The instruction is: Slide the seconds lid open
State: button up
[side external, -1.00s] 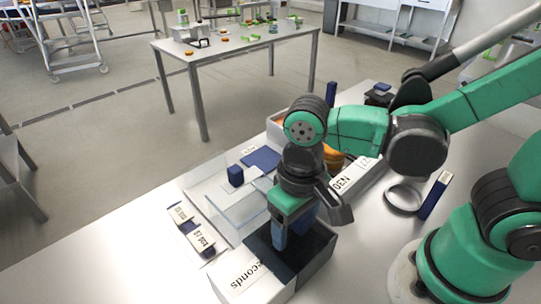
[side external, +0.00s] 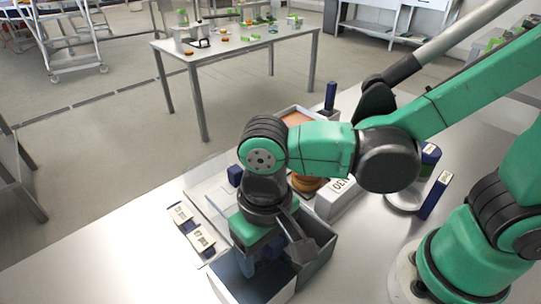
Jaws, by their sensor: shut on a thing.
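The seconds box (side external: 322,258) stands at the near middle of the bench, with grey walls and a dark inside showing at its right. Its dark blue lid (side external: 238,284) lies across the lower left part of the box. My gripper (side external: 262,266) points down over the lid and is shut on it, seemingly by a raised part. My wrist and fingers hide the exact grip. The word label of the box is not visible now.
Two small labelled blocks (side external: 182,214) lie left of the box. Behind my wrist are a clear tray, a small blue block (side external: 235,176), orange rounds (side external: 308,184) and a white lettered box (side external: 340,200). The front left bench is clear.

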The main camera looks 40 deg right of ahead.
jog(key=shift+a+f, duration=0.1)
jog(key=shift+f, duration=0.05)
dwell(0.7)
jog(key=o, duration=0.9)
jog(key=shift+c, duration=0.2)
jog(key=shift+o, duration=0.3)
jog(key=shift+r, duration=3.5)
